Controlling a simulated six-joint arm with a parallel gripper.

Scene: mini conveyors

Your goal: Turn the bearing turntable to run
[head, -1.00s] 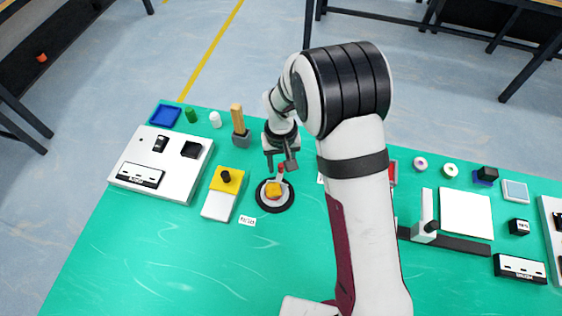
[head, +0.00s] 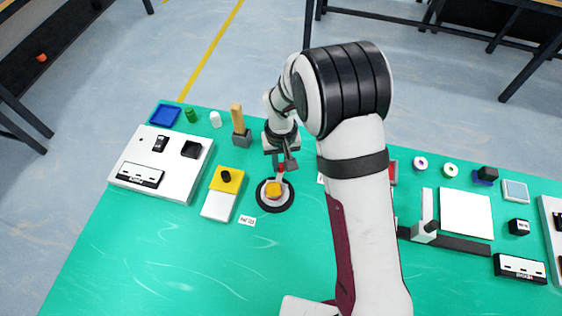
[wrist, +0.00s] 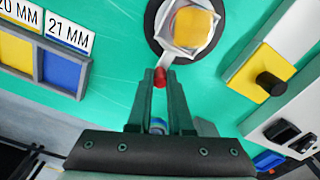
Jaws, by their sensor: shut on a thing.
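The bearing turntable has a black round base (head: 265,206), a pale plate and a yellow block (head: 273,190) on top. It also shows at the top of the wrist view, with its plate (wrist: 163,28) and yellow block (wrist: 192,28). A pale lever (wrist: 178,58) sticks out from the plate and ends in a red knob (wrist: 160,77). My gripper (wrist: 160,88) is shut on the red knob, which sits between its fingertips. In the head view my gripper (head: 281,165) is on the far side of the turntable. A small label (head: 247,220) lies in front; its text is too small to read.
A yellow and white block with a black knob (head: 227,176) stands left of the turntable. Beyond it is a white panel (head: 183,180) with black parts. A wooden post in a grey holder (head: 240,130) stands behind. The green mat (head: 200,265) is clear in front.

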